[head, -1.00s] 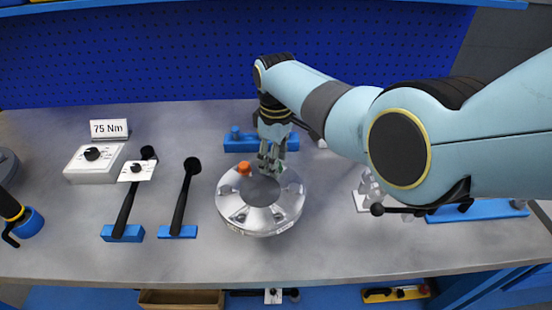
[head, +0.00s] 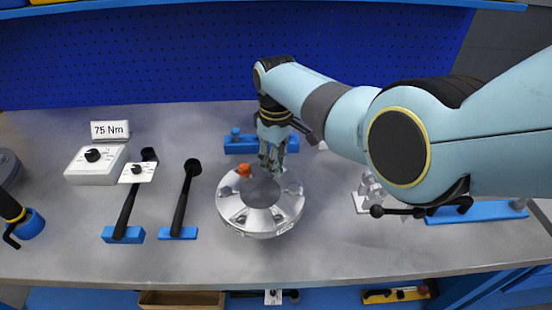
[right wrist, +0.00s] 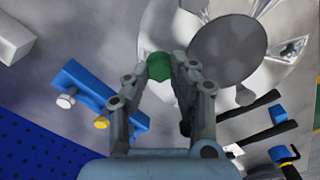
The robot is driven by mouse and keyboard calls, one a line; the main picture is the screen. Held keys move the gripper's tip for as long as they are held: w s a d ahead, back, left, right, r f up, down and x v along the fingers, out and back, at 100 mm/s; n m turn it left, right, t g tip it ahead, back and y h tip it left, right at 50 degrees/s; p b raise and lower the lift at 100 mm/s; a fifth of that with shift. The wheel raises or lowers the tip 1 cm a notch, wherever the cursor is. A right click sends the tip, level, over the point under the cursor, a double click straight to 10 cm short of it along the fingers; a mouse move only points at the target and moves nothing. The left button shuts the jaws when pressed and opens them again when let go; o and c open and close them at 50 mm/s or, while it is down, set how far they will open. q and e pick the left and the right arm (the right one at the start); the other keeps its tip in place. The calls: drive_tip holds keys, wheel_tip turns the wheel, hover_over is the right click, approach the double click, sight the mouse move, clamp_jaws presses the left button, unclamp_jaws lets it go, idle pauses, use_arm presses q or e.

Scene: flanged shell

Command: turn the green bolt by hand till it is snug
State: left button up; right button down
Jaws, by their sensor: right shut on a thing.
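The silver flanged shell (head: 236,207) rests on the grey bench, with a dark round centre and flange features around it. My right gripper (head: 271,163) points down at the shell's far side. In the right wrist view its two fingers (right wrist: 170,75) are shut on the green bolt (right wrist: 159,65), one finger on each side. The shell (right wrist: 180,28) lies behind the bolt there. How far the bolt is threaded in cannot be told, and the fingers hide it in the head view. An orange part (head: 244,170) sits on the shell's rim left of the gripper. My left gripper is out of view.
A blue holder (head: 240,146) with bolts stands behind the shell. Two black-handled tools (head: 182,200) rest on blue stands at left, near a white box (head: 95,165) and a 75 Nm sign (head: 110,130). The bench in front of the shell is clear.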

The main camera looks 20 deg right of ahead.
drive_tip(key=m, duration=0.3)
drive_tip(key=shift+p, duration=0.4)
drive_tip(key=m, duration=0.4)
drive_tip(key=shift+w+m+p, duration=0.1)
drive_tip(key=shift+m+p, duration=0.25)
drive_tip(key=shift+m, duration=0.05)
drive_tip(key=m, duration=0.4)
drive_tip(key=shift+r+m, duration=0.1)
drive_tip(key=shift+m, duration=0.2)
drive_tip(key=m, duration=0.4)
drive_tip(key=shift+w+p, duration=0.15)
drive_tip(key=shift+p, duration=0.15)
drive_tip(key=shift+r+m, duration=0.1)
drive_tip(key=shift+m, duration=0.2)
drive_tip(key=c, duration=1.3)
unclamp_jaws()
drive_tip(key=shift+o, duration=0.9)
